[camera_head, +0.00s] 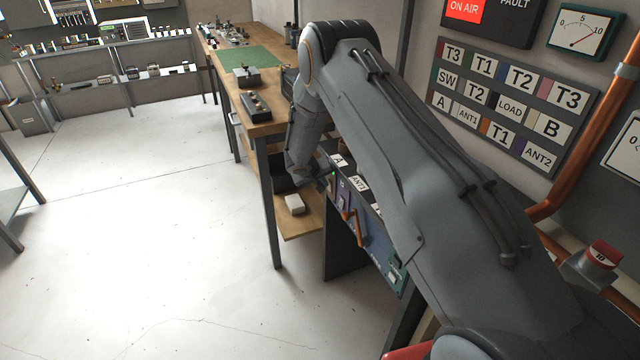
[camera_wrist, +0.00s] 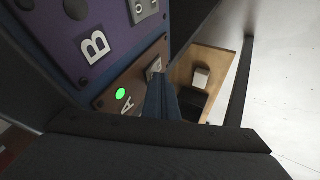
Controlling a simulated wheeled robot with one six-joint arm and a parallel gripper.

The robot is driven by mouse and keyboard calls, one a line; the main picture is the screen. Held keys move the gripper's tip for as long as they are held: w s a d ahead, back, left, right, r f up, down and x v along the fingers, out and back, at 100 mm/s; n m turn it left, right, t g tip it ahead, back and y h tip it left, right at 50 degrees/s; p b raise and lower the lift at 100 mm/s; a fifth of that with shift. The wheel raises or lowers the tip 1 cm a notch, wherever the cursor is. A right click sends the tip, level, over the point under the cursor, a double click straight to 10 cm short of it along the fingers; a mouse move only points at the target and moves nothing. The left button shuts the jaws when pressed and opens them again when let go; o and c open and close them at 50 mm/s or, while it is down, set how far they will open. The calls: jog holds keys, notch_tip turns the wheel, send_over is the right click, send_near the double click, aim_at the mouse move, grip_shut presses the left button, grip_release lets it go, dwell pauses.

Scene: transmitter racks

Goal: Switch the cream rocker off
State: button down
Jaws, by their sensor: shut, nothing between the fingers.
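In the wrist view a brown plate marked A (camera_wrist: 122,100) carries a lit green lamp (camera_wrist: 120,93). A small pale switch-like piece (camera_wrist: 153,68) sits at its far edge, partly covered by my gripper. A purple plate marked B (camera_wrist: 95,46) is beside it, with another pale piece (camera_wrist: 146,9) at the top of the picture. I cannot tell for sure which pale piece is the cream rocker, or how it is tilted. My gripper (camera_wrist: 163,82) is shut and empty, its fingers close to the brown plate; I cannot tell whether they touch it.
A low wooden shelf (camera_head: 301,226) holds a white block (camera_head: 294,204) and a dark bin. A wooden workbench (camera_head: 263,112) stands beyond, with a green mat (camera_head: 250,58). A copper pipe (camera_head: 590,120) runs along the right wall. The floor at left is open.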

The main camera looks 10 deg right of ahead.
jog(key=shift+w+d+r, duration=0.2)
jog(key=shift+d+r, duration=0.15)
jog(key=shift+r, duration=0.3)
jog(key=shift+w+d+r, duration=0.2)
jog(key=shift+d+r, duration=0.1)
jog(key=shift+r, duration=0.35)
jog(key=shift+a, duration=0.15)
jog(key=s+a+r+b, duration=0.3)
jog(key=s+a+r, duration=0.3)
jog(key=a, duration=0.3)
jog(key=shift+r+b, duration=0.2)
jog(key=shift+b, duration=0.15)
jog(key=shift+f, duration=0.1)
jog(key=f+b, duration=0.1)
jog(key=b, duration=0.4)
jog(key=shift+s+a+f, duration=0.1)
jog(key=shift+s+f, duration=0.2)
jog(key=shift+f, duration=0.05)
